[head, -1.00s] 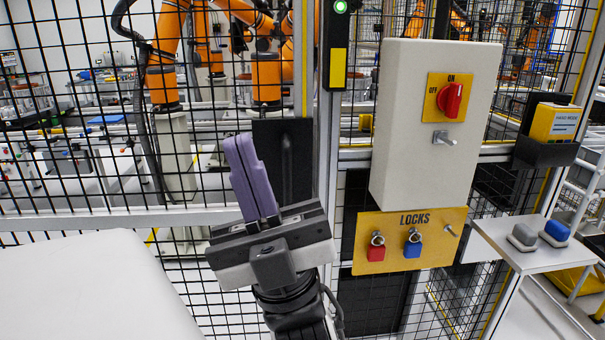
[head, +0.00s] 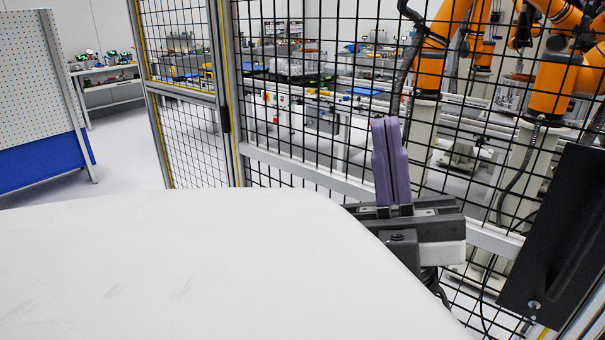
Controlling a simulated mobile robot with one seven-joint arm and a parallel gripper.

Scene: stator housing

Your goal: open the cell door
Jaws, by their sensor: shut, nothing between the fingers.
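The cell door (head: 330,105) is a black wire-mesh panel in a grey metal frame, and it fills the middle and right of the head view. A black plate (head: 560,240) with a small round metal piece at its lower end is at the right edge. My gripper (head: 386,124) points up in front of the mesh, left of the black plate and apart from it. Its two purple fingers are together with nothing between them. The door's latch edge is out of view at the right, so I cannot tell whether the door is ajar.
A grey post with yellow edging (head: 226,100) stands left of the mesh, with another fence panel (head: 180,90) beyond. Orange robot arms (head: 432,55) and benches are behind the mesh. A pegboard partition (head: 35,95) stands at the far left. Open floor (head: 125,150) shows between it and the fence.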

